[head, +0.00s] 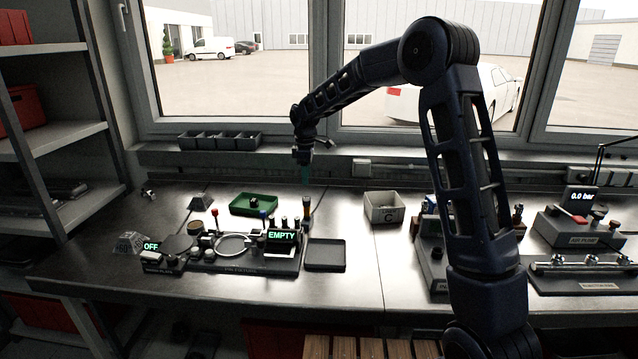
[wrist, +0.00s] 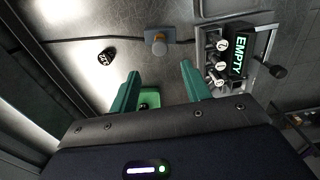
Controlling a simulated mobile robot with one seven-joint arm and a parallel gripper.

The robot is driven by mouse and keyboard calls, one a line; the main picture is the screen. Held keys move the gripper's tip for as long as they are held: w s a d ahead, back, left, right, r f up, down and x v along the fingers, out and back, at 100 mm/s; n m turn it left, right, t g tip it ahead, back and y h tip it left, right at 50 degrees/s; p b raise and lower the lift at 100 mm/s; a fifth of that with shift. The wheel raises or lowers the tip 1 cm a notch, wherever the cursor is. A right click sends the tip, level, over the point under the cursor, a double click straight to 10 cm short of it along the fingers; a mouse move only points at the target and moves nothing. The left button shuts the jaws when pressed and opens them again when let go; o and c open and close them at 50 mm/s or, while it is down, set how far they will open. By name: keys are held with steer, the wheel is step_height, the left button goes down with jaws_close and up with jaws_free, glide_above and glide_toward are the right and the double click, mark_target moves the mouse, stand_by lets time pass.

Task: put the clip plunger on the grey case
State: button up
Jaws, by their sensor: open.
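My gripper (head: 304,178) points down above the back of the bench, right of the green tray. In the wrist view, its two teal fingers (wrist: 160,72) are apart, with nothing held between them. A brown-topped round post (head: 306,205) stands below it; in the wrist view, a round knob (wrist: 157,43) on a blue-grey base lies just beyond the fingertips. It may be the clip plunger, but no label confirms this. A small black cylinder with a white mark (wrist: 107,57) lies to its left. I cannot tell for sure which thing is the grey case.
The pin fixture with its EMPTY display (head: 282,236) and several upright pegs stands close by. The bench front is mostly clear.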

steer(key=s+d+r+m+t, duration=0.1)
steer(key=s+d+r+m, duration=0.45)
steer(key=d, duration=0.65)
steer(key=s+d+r+m+t, duration=0.1)
steer(key=s+d+r+m, duration=0.2)
steer(key=s+d+r, duration=0.7)
steer(key=s+d+f+m+t, duration=0.1)
steer(key=s+d+m, duration=0.3)
steer(key=s+d, duration=0.5)
steer(key=s+d+f+m+t, duration=0.1)
steer(key=s+d+f+m, duration=0.3)
steer(key=s+d, duration=0.5)
steer(key=shift+s+m+t, duration=0.3)
steer(key=shift+s+m, duration=0.45)
steer(key=shift+s, duration=0.2)
